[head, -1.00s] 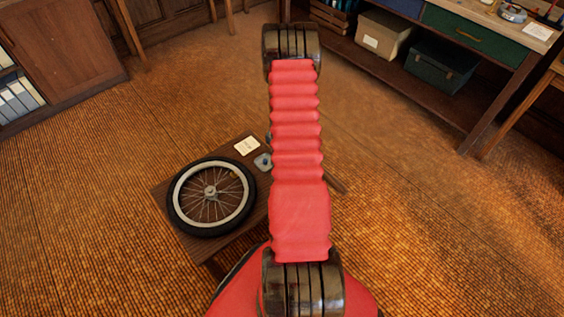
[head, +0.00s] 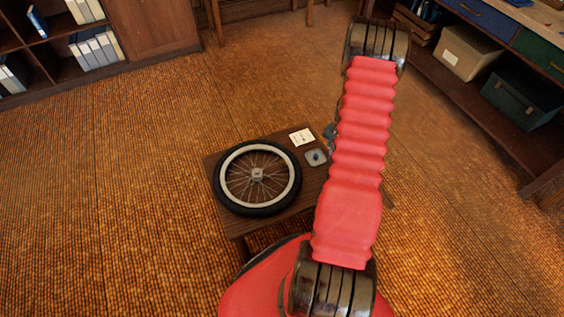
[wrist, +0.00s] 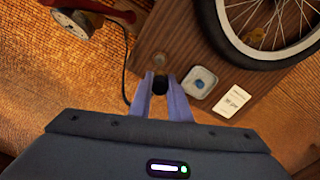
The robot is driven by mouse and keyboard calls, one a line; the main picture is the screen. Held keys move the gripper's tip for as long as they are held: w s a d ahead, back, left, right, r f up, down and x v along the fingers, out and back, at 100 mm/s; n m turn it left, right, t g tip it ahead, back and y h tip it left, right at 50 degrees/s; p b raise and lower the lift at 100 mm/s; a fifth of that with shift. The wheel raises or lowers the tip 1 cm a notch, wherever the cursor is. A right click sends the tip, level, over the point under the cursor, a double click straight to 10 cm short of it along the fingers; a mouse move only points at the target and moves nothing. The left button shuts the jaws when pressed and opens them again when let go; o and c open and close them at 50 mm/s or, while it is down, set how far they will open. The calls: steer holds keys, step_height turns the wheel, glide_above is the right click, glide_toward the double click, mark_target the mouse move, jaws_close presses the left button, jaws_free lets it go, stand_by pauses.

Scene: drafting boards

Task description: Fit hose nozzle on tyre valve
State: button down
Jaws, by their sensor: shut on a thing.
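My gripper (wrist: 160,94) shows in the wrist view with its two bluish fingers shut on a small black piece, seemingly the hose nozzle (wrist: 160,83). A thin black hose (wrist: 125,65) runs near it. The wheel with its black tyre (head: 222,191) lies flat on a low wooden table (head: 243,221) in the head view. The tyre also shows at the upper right of the wrist view (wrist: 207,25). My gripper is apart from the tyre, off the table's edge in the wrist picture. I cannot make out the valve. My red arm hides much of the head view's right side.
A small pale dish (head: 315,157) with a bluish thing in it and a white card (head: 302,137) lie beside the wheel. A round pale dial-like part (wrist: 74,22) shows at the wrist view's upper left. Shelves and a workbench stand farther off. Open floor surrounds the table.

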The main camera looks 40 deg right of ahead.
steer(key=shift+r, duration=0.2)
steer(key=shift+w, duration=0.1)
steer(key=shift+w+a, duration=2.15)
steer(key=shift+w, duration=0.7)
steer(key=shift+w+a, duration=2.1)
steer(key=shift+w, duration=0.7)
steer(key=shift+w+a, duration=2.15)
steer(key=shift+w, duration=0.7)
steer(key=shift+f, duration=2.05)
steer(key=shift+f, duration=1.35)
steer(key=c, duration=1.6)
jaws_free()
